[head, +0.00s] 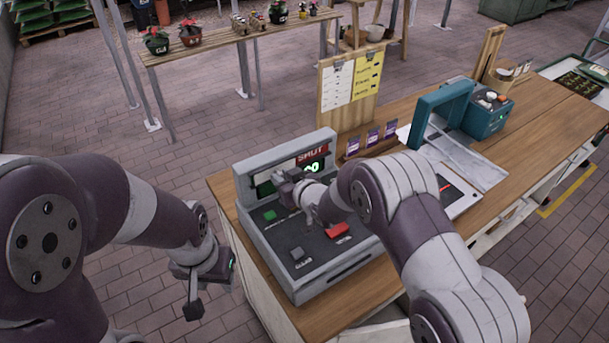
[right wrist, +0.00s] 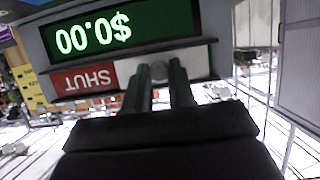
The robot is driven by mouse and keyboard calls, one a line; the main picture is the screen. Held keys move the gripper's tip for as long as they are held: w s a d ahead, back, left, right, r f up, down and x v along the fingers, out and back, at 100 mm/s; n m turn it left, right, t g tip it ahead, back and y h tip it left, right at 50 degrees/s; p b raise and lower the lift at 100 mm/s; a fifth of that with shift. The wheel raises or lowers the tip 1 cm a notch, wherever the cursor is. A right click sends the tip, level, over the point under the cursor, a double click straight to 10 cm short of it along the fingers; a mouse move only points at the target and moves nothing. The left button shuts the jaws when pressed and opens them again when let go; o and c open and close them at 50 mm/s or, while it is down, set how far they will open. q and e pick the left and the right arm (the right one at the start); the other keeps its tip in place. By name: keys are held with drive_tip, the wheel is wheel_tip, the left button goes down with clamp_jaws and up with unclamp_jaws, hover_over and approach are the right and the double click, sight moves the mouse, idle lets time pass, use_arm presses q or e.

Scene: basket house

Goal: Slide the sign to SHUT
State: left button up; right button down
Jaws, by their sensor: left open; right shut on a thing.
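The sign is a strip on the cash register, with a red SHUT panel (right wrist: 88,79) beside a pale plate (right wrist: 198,60) in the right wrist view, where the lettering is upside down. The red SHUT panel also shows in the head view (head: 311,154), at the register's upper right. A small round knob (right wrist: 158,71) sits at the plate's end by the red panel. My right gripper (right wrist: 162,82) is shut on the knob; its arm hides part of the register in the head view. My left gripper (head: 208,288) is open and empty, left of the counter.
The grey cash register (head: 308,264) stands on a wooden counter (head: 400,268); its green display (right wrist: 120,28) reads $0.00. To the right are a clipboard stand (head: 349,86), small purple cards (head: 372,137) and a teal box (head: 487,115). A plant bench (head: 235,40) stands behind, across open floor.

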drive_tip(key=shift+s+a, duration=0.25)
drive_tip(key=shift+a, duration=0.1)
drive_tip(key=c, duration=0.9)
unclamp_jaws()
drive_tip(key=shift+a+r, duration=0.1)
drive_tip(key=shift+c, duration=0.2)
drive_tip(key=shift+s, duration=0.25)
